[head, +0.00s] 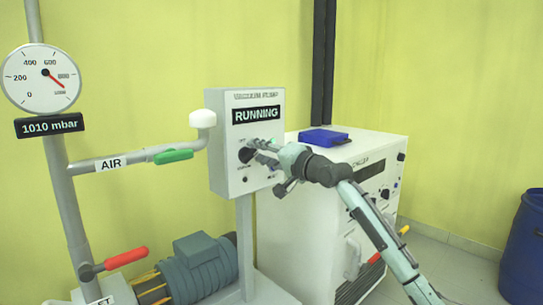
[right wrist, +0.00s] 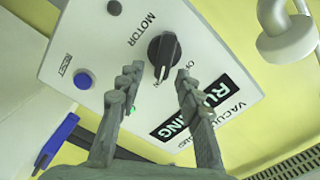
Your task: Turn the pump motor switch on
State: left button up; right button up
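The pump motor switch is a black rotary knob (right wrist: 163,54) on the front of a grey control box (head: 219,175). In the right wrist view its white pointer line points toward the "ON" lettering, beside a small lit green lamp (right wrist: 132,109). The box's display (head: 256,114) reads "RUNNING". In the head view the knob (head: 245,155) is partly hidden by my right gripper (head: 264,152). My right gripper (right wrist: 156,76) is open, its fingertips apart on either side of the knob's lower end. I cannot tell whether they touch it. My left gripper is not in view.
A blue reset button (right wrist: 83,79) sits on the same panel. To the left are a gauge (head: 41,78), the green AIR valve handle (head: 173,156) and a red handle (head: 126,257). A white cabinet (head: 300,235) stands behind my right arm.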

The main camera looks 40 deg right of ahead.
jog(key=s, duration=1.1)
jog(key=shift+d, duration=0.4)
jog(key=shift+s, duration=0.1)
jog(key=s+a+f+n+g+h, duration=0.1)
jog(key=s+f+n+g, duration=0.15)
jog(key=f, duration=1.05)
jog(key=s+a+f+n+g, duration=0.1)
jog(key=a+f+g, duration=0.15)
jog(key=f, duration=1.05)
jog(key=s+a+f+n+g+h, duration=0.1)
jog(key=f+g, duration=0.2)
jog(key=f, duration=0.9)
jog(key=s+a+f+n+g, duration=0.3)
jog(key=s+a+f, duration=0.4)
jog(key=s+f, duration=0.4)
jog(key=s+a+f+n+g, duration=0.4)
jog(key=s+a+f, duration=0.3)
jog(key=s+f, duration=0.4)
notch_tip(320, 180, down, 4)
jog(key=shift+s+a+r+n+h, duration=0.1)
jog(key=shift+s+a+n+h, duration=0.3)
jog(key=shift+n, duration=0.25)
jog(key=shift+o, duration=0.5)
jog(key=shift+w, duration=0.1)
